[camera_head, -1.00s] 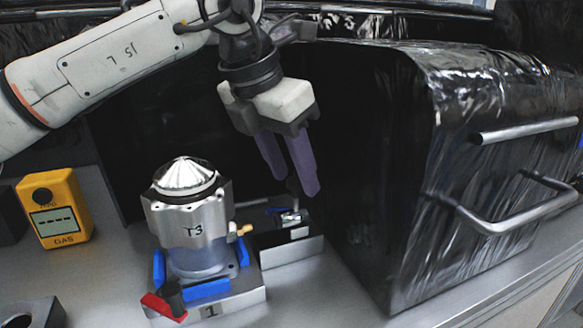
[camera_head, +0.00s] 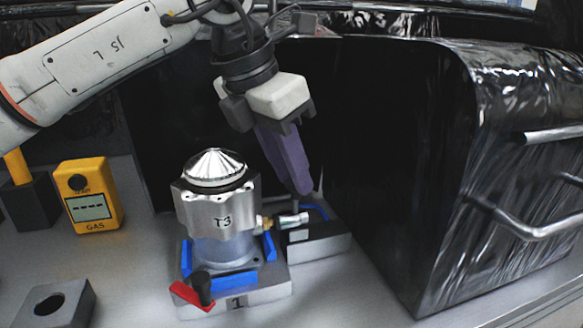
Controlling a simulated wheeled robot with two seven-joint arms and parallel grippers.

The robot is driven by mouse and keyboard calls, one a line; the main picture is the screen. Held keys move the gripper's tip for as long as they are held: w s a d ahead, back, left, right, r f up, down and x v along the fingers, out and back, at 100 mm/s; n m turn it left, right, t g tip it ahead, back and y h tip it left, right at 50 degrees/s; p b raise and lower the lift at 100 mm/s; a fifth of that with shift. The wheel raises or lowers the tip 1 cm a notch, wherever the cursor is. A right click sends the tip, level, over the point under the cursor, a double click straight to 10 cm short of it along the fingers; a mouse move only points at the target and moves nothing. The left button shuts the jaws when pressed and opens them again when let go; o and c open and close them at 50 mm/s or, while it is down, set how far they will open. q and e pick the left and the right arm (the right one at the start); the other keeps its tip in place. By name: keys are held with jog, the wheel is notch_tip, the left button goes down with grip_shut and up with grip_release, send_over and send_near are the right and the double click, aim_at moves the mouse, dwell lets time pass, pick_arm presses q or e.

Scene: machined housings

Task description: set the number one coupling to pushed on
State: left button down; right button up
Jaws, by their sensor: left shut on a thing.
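The housing stands upright on the base marked 1 (camera_head: 255,293), between blue locators. My right gripper is not in view.
A red clamp lever (camera_head: 190,297) with a black knob sits at the base's front. A yellow gas meter (camera_head: 88,196) and a grey block with a hole (camera_head: 55,305) stand left. A large black-wrapped cabinet with metal handles (camera_head: 535,222) closes off the right.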

pick_arm(q)
jog(key=shift+d, duration=0.15)
jog(key=c, duration=1.5)
grip_release()
jog(key=shift+o, duration=0.2)
jog(key=shift+r, duration=0.1)
jog(key=v, duration=1)
